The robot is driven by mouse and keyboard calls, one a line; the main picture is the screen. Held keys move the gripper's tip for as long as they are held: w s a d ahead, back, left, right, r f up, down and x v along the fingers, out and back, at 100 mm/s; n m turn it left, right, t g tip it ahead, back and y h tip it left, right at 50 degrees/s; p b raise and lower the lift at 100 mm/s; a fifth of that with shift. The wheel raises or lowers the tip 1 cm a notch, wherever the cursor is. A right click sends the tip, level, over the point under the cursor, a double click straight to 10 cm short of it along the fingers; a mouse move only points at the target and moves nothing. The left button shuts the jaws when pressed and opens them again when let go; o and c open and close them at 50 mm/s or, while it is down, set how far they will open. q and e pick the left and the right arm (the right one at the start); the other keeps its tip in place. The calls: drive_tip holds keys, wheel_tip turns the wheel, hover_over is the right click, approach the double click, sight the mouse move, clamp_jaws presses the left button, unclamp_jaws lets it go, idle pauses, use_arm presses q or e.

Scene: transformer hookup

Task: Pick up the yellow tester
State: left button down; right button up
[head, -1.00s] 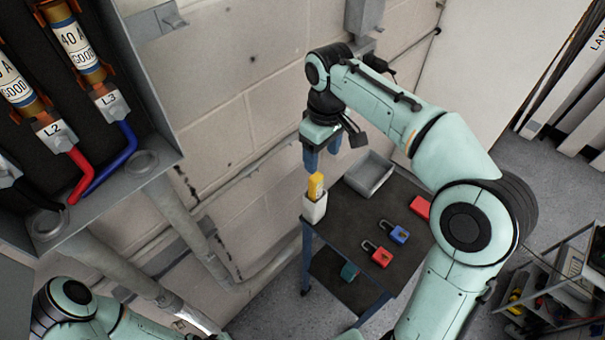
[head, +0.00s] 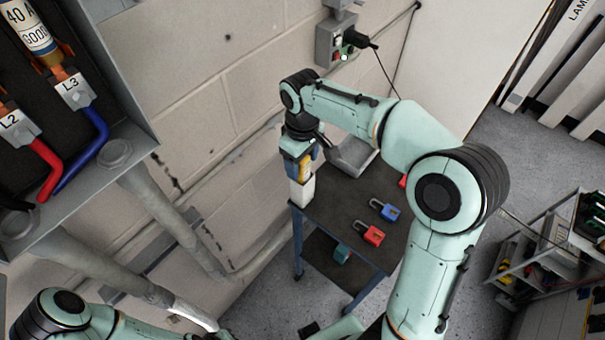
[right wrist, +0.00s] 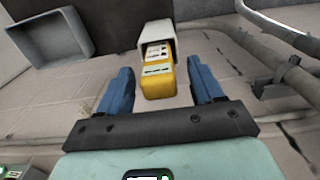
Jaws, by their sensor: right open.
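The yellow tester (right wrist: 158,78) stands in a white holder (right wrist: 155,33) at the table's near left corner. In the head view the tester (head: 304,167) is partly hidden by my right gripper (head: 304,160), and the white holder (head: 302,192) shows below it. My right gripper is open, and in the right wrist view its two blue fingers (right wrist: 155,88) are on either side of the tester's end, with visible gaps. My left arm shows at the lower left of the head view, but its gripper is not clearly seen.
The dark table (head: 333,215) carries a red padlock (head: 369,235), a blue padlock (head: 384,210) and a grey bin (head: 352,158). The wall and its conduit run close behind the table. A fuse cabinet (head: 140,130) hangs at the left.

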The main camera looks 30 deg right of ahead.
drive_tip(key=shift+f, duration=0.85)
drive_tip(key=c, duration=1.1)
use_arm(q)
drive_tip(key=shift+s+f, duration=0.1)
use_arm(e)
drive_tip(key=shift+o, duration=0.2)
drive_tip(key=shift+r, duration=0.2)
